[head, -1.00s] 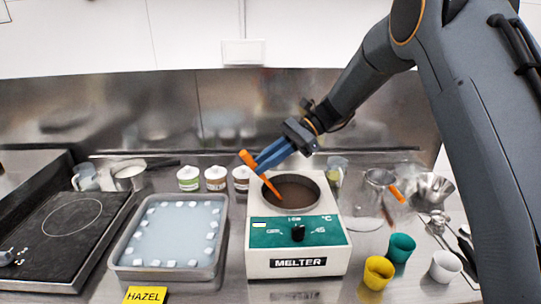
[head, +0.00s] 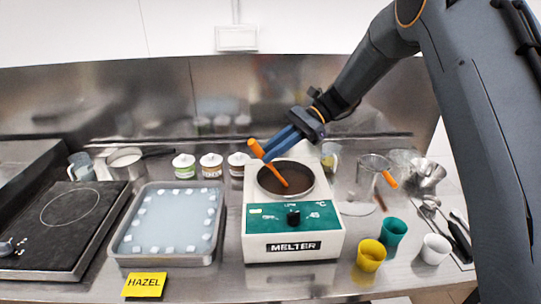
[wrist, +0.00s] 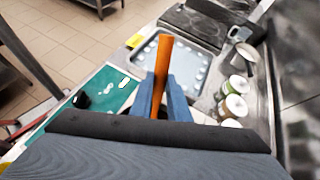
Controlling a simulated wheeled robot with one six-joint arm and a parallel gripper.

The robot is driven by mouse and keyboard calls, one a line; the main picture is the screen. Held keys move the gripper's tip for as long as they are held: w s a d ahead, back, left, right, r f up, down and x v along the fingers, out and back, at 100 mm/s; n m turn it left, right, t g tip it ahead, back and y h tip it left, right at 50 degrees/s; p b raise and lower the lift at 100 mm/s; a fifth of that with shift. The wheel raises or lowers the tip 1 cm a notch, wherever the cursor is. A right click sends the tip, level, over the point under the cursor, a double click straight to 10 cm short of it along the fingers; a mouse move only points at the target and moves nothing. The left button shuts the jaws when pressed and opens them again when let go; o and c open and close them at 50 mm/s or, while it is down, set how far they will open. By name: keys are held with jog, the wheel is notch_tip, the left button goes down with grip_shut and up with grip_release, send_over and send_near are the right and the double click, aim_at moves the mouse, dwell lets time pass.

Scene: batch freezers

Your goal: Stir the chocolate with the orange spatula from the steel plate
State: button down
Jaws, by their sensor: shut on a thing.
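The melter (head: 294,220) stands in the middle of the counter with its round bowl of dark brown chocolate (head: 290,177) open at the top. My gripper (head: 268,152) is above the left back rim of the bowl, shut on the orange spatula (head: 275,172). The spatula is tilted, its handle end up to the left and its lower end down in the bowl at the chocolate. In the wrist view the spatula's handle (wrist: 162,62) stands up between the blue fingers (wrist: 160,103); the bowl is hidden there. A steel plate cannot be made out clearly.
A steel tray (head: 166,262) of pale liquid with white cubes lies left of the melter, behind a yellow HAZEL sign (head: 145,285). Yellow (head: 371,256), green (head: 393,233) and white (head: 435,249) cups stand at right. Lidded jars (head: 211,166) are behind. Another orange-handled tool (head: 390,179) rests right.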

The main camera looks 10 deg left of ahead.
jog(key=shift+r, duration=0.15)
jog(key=shift+s+a+r+p, duration=0.5)
jog(key=shift+r+p, duration=0.2)
jog(key=shift+r, duration=0.4)
jog(key=shift+s+a+r+p, duration=0.45)
jog(key=shift+r+p, duration=0.3)
jog(key=shift+r, duration=0.3)
jog(key=shift+s+a+r+p, duration=0.5)
jog(key=shift+r+p, duration=0.2)
jog(key=shift+r, duration=0.4)
jog(key=shift+r, duration=2.5)
